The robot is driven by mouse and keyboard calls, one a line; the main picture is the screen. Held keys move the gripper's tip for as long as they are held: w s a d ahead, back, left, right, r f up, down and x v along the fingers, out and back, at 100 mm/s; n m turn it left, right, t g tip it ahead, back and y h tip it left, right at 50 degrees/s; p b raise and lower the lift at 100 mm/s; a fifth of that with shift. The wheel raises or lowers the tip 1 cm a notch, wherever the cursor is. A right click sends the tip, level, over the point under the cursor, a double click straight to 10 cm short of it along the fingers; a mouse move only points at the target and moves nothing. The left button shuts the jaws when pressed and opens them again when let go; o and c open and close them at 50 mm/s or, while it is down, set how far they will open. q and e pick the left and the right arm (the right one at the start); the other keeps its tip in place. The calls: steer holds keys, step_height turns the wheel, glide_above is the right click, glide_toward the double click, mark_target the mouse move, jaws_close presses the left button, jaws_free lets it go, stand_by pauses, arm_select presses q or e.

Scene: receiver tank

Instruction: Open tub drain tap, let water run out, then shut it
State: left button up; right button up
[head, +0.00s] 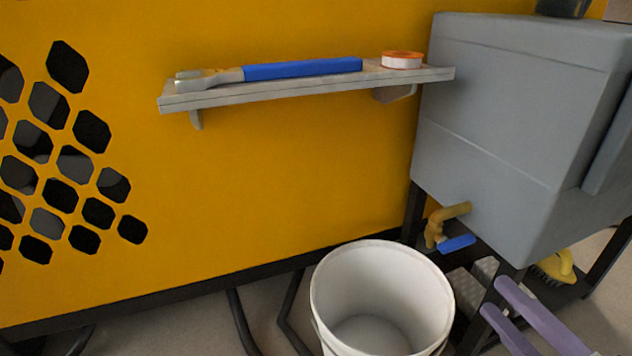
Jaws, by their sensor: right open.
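The grey tub (490,125) stands on a dark frame at the right. A brass tap (436,230) comes out low on its side, with its spout pointing down. The tap's blue lever (457,244) sticks out to the right, roughly level. No water shows at the spout. A white bucket (330,285) stands on the floor in front of and below the tap; its visible inside looks empty. My left gripper is not in view.
A shelf (300,88) on the yellow wall (270,180) holds a blue-handled tool (300,69) and an orange-and-white roll (402,60). A yellow brush (556,268) lies under the tub. Dark frame legs (412,213) stand near the tap.

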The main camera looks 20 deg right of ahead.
mark_target(452, 250)
steer(key=w+b, duration=0.3)
steer(key=w, duration=0.5)
steer(key=shift+w+a+f+b, duration=0.15)
steer(key=shift+w+b, duration=0.1)
steer(key=shift+b, duration=0.15)
steer(key=shift+s+d+n, duration=0.25)
steer(key=shift+n, duration=0.05)
steer(key=shift+w+a, duration=0.15)
steer(key=c, duration=0.4)
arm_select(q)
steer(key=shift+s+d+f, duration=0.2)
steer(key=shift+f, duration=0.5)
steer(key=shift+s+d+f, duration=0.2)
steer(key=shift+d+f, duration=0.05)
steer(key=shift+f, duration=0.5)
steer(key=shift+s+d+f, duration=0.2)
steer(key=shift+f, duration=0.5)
arm_select(e)
jaws_close()
